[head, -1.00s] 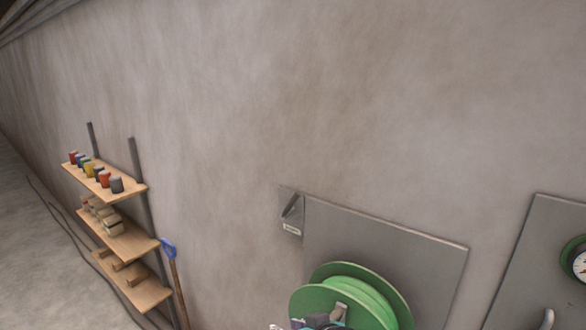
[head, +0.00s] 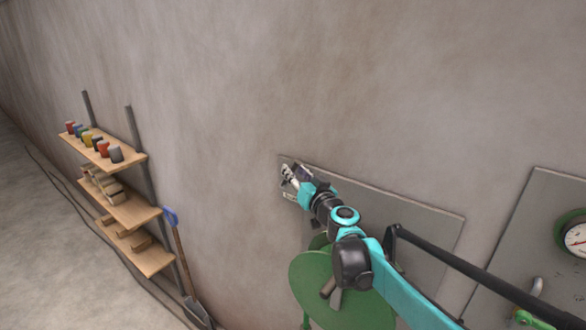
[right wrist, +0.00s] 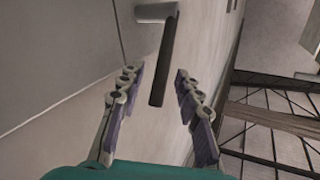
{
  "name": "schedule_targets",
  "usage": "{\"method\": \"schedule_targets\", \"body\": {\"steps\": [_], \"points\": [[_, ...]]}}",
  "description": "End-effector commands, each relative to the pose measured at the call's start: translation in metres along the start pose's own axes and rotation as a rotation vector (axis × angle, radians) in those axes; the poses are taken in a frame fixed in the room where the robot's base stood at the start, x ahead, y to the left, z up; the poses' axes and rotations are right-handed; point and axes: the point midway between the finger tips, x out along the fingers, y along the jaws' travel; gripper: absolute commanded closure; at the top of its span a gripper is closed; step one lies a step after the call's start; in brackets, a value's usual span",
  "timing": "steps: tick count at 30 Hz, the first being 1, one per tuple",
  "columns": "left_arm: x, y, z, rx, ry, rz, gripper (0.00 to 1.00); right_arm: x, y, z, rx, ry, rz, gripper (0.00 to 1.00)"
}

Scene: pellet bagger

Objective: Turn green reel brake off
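The green reel (head: 330,285) is mounted in front of a grey wall panel (head: 425,222). In the earlier head view a lever on a small labelled plate stood up and left of the reel; my right gripper (head: 290,178) now covers most of it. In the right wrist view the lever is a dark straight bar (right wrist: 165,60) hanging from a light bracket. My right gripper (right wrist: 158,78) is open, one finger on either side of the bar's lower part, with gaps on both sides. I cannot tell how deep the bar is between the fingers. My left gripper is not in view.
A second grey panel with a round gauge (head: 575,237) and a handle (head: 536,288) is at the right. Wooden shelves (head: 130,208) with cans and a blue-handled shovel (head: 180,245) stand at the left. The wall above the panels is bare.

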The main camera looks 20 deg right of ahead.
Motion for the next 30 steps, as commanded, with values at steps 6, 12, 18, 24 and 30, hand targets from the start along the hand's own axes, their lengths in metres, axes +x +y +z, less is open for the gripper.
{"method": "schedule_targets", "body": {"steps": [6, 12, 18, 24, 30], "points": [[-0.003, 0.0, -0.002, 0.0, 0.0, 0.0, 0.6, 0.018, 0.0, 0.0, 0.0, 0.0, 0.0, 0.66], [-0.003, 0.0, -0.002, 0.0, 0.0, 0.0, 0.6, 0.02, 0.0, 0.0, 0.0, 0.0, 0.0, 0.66], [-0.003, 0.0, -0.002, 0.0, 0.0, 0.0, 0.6, 0.02, 0.0, 0.0, 0.0, 0.0, 0.0, 1.0], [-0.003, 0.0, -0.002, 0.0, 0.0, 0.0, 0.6, 0.02, 0.0, 0.0, 0.0, -0.001, 0.0, 1.0], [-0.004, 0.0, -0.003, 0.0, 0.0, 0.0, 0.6, 0.021, -0.001, -0.001, -0.008, -0.014, 0.004, 1.0]]}}
